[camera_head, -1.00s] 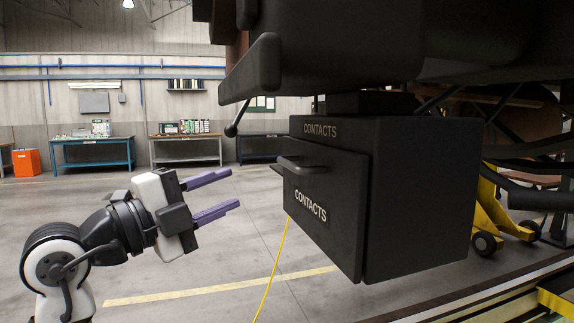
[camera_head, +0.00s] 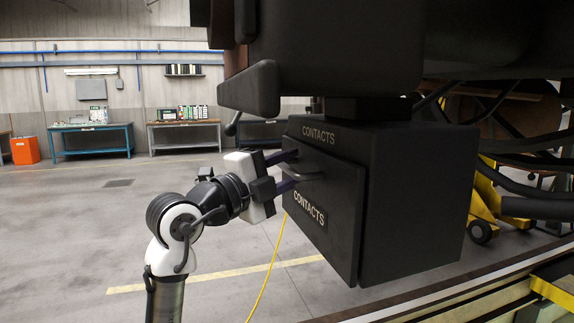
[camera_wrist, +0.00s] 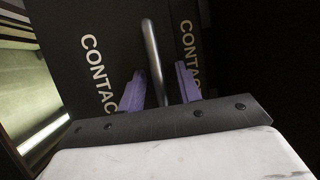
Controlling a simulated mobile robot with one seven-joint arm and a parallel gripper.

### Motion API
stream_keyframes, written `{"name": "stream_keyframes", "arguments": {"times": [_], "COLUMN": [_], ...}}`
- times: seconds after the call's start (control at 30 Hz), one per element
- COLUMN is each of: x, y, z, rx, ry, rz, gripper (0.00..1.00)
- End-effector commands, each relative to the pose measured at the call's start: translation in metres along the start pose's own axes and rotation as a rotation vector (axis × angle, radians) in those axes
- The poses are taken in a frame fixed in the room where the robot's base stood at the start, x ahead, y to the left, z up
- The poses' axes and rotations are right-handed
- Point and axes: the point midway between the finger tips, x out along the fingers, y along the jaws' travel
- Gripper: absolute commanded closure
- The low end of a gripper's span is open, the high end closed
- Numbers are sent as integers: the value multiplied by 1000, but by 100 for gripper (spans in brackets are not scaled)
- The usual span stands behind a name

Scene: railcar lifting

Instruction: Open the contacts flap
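The black contacts box (camera_head: 420,200) hangs under the railcar body. Its front flap (camera_head: 330,222) bears a white CONTACTS label and looks closed or nearly so. A bar handle (camera_head: 308,177) sticks out near the flap's top edge. My gripper (camera_head: 291,170) is at the handle, with one purple finger above it and one below. In the wrist view the handle bar (camera_wrist: 153,60) runs between the two fingers of my gripper (camera_wrist: 160,76), with a visible gap beside it. The fingers are apart, not clamped.
The dark railcar underside (camera_head: 330,45) hangs low above the box, with a jutting block (camera_head: 250,90) above my gripper. A yellow cable (camera_head: 268,265) hangs behind the box. A yellow wheeled stand (camera_head: 484,205) is at the right. The floor on the left is open.

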Motion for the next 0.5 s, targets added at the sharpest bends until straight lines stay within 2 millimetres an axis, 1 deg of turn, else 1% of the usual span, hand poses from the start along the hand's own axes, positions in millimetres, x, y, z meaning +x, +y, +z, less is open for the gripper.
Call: {"name": "stream_keyframes", "arguments": {"times": [0.23,0.5], "x": [1,0], "y": [0,0], "z": [0,0], "rx": [0,0], "ry": [0,0], "rz": [0,0], "gripper": [66,100]}}
